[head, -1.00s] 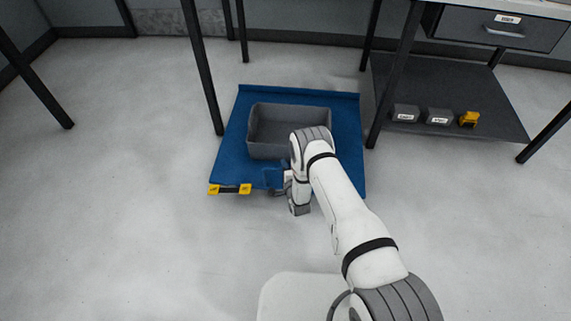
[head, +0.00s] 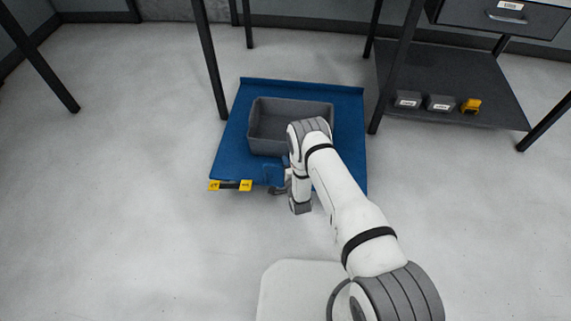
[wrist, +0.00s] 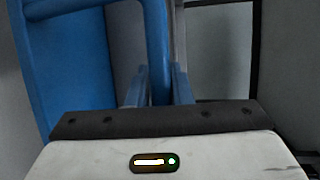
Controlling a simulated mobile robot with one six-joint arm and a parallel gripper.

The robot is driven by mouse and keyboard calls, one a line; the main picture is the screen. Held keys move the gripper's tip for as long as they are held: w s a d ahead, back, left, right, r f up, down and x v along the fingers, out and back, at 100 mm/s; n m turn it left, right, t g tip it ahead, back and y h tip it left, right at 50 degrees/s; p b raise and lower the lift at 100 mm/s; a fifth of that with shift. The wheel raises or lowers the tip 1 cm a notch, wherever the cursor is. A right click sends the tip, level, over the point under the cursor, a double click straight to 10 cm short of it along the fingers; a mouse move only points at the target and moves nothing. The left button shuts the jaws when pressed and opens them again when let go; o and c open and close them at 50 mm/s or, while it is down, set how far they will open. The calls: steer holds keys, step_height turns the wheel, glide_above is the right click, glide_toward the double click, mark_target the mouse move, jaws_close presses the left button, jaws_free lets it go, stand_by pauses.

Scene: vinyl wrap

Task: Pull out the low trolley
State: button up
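The low trolley (head: 229,146) is a flat blue platform on the floor with a raised back lip and yellow-and-black labels on its front edge. It carries an open grey bin (head: 266,143). My gripper (head: 277,190) is at the trolley's front edge, right of the labels, partly hidden by my arm. In the wrist view its two fingers (wrist: 160,88) are close together at the blue tubular handle (wrist: 156,35). They appear shut on the handle; the contact itself is hard to see.
A dark table leg (head: 211,65) stands just left of the trolley. On the right, a bench with a drawer (head: 500,16) has a low shelf (head: 455,75) holding two small grey bins and a yellow item (head: 471,106). The floor in front and left is clear.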

steer(key=o, duration=0.4)
steer(key=p+v, duration=0.2)
steer(key=v, duration=0.5)
steer(key=shift+s+d+r, duration=0.1)
steer(key=shift+s+d, duration=0.1)
steer(key=shift+s, duration=0.15)
